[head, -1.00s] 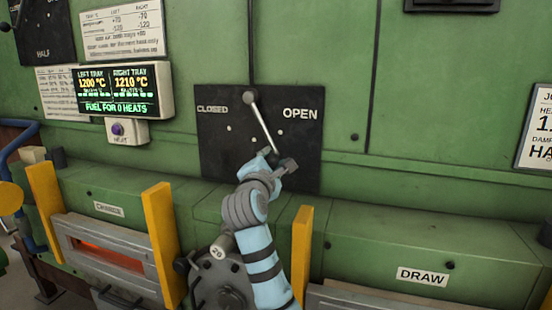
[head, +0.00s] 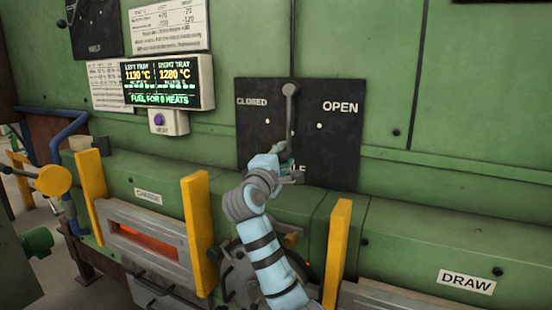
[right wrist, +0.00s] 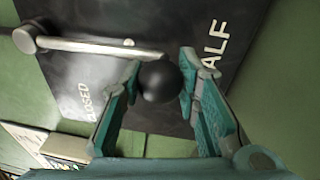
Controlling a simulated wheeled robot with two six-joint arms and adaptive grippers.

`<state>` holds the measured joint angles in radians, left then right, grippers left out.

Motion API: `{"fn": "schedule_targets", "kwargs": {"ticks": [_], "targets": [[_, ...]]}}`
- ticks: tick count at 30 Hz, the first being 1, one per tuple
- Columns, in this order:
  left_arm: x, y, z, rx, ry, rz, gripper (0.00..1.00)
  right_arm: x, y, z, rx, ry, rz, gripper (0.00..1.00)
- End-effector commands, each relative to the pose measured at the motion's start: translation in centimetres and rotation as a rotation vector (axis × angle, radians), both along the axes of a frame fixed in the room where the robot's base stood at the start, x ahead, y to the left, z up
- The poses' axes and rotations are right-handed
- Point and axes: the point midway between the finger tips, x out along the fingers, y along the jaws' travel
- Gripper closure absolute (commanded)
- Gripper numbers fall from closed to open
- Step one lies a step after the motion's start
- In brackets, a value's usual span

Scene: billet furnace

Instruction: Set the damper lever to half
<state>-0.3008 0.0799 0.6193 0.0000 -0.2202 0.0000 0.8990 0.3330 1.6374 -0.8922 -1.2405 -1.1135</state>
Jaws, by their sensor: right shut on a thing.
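The damper lever (head: 290,125) hangs nearly straight down from its pivot on the dark dial plate (head: 340,150), between the CLOSED and OPEN labels. Its lower end is over the HALF label (head: 299,169), which is partly covered by my gripper. My right gripper (head: 286,168) is at the lever's lower end. In the right wrist view, the black ball knob (right wrist: 160,82) of the lever sits between the teal fingers, which are shut on it. The knob is mostly hidden in the head view. My left gripper is not in view.
A display (head: 166,84) reads left tray 1130 °C, right tray 1280 °C and fuel for 0 heats. A purple button (head: 158,119) is below it. Yellow posts (head: 197,235) flank the glowing charge opening (head: 146,242). The green furnace wall is close behind the plate.

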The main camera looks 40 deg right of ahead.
Motion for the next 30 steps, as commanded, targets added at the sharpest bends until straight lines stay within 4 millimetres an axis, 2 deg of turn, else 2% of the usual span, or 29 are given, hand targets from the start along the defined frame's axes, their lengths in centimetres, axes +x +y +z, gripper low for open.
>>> {"fn": "schedule_targets", "kwargs": {"ticks": [6,7,10,11,19,22,26,30], "targets": [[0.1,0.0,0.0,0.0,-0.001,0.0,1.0,0.1,0.1,-0.3,0.005,0.005,0.0,1.0],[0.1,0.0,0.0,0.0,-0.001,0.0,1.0,0.1,0.1,-0.3,0.005,0.005,0.001,0.67],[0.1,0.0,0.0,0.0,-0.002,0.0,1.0,0.2,0.2,-0.2,0.005,0.005,0.002,0.51],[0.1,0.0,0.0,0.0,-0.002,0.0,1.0,0.2,0.2,-0.2,0.004,0.004,0.002,0.49],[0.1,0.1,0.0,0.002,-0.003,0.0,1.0,0.1,0.2,-0.1,0.002,0.003,0.003,0.49],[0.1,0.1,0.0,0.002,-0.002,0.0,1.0,-0.2,0.9,-0.1,0.001,0.0,0.004,0.49],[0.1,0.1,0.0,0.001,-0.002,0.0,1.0,-1.4,3.4,-0.5,0.004,0.0,0.007,0.49],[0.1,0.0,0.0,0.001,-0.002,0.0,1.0,-3.2,7.0,-0.9,0.006,0.0,0.009,0.49]]}}
